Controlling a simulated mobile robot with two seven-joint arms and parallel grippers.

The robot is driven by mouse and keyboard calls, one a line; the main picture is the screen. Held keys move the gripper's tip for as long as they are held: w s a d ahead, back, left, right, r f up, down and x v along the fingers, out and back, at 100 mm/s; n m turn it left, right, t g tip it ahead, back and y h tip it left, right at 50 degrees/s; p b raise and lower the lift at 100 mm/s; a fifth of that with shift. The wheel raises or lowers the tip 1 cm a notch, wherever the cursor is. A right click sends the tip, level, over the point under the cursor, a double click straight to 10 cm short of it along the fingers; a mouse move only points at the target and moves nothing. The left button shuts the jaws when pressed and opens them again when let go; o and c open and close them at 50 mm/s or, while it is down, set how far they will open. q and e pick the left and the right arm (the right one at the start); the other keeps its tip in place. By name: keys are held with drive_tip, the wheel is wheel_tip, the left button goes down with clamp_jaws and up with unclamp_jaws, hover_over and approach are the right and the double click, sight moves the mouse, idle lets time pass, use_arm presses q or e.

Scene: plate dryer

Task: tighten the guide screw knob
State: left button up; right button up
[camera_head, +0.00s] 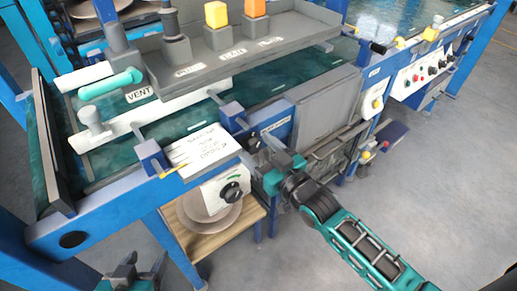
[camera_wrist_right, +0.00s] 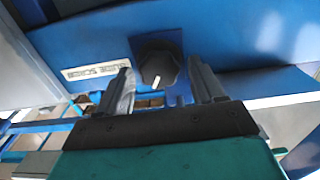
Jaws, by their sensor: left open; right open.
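The guide screw knob (camera_wrist_right: 158,65) is black, with a white pointer line, on a blue square plate in the right wrist view. Its label (camera_wrist_right: 95,71) is to its left; in the head view a small white label (camera_head: 276,125) sits on the blue rail above my right gripper. My right gripper (camera_wrist_right: 160,84) is open, one finger on each side of the knob; I cannot tell whether they touch it. In the head view my right gripper (camera_head: 270,158) is at the front rail and hides the knob. My left gripper (camera_head: 131,267) is open at the bottom left, away from the rail.
A separate black dial (camera_head: 232,191) on a white panel sits left of my right gripper. A wooden shelf (camera_head: 177,238) with a plate (camera_head: 211,218) is below it. A grey tray (camera_head: 250,48) spans the machine above. Open floor (camera_head: 440,190) lies to the right.

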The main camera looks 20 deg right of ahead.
drive_tip(key=c, duration=1)
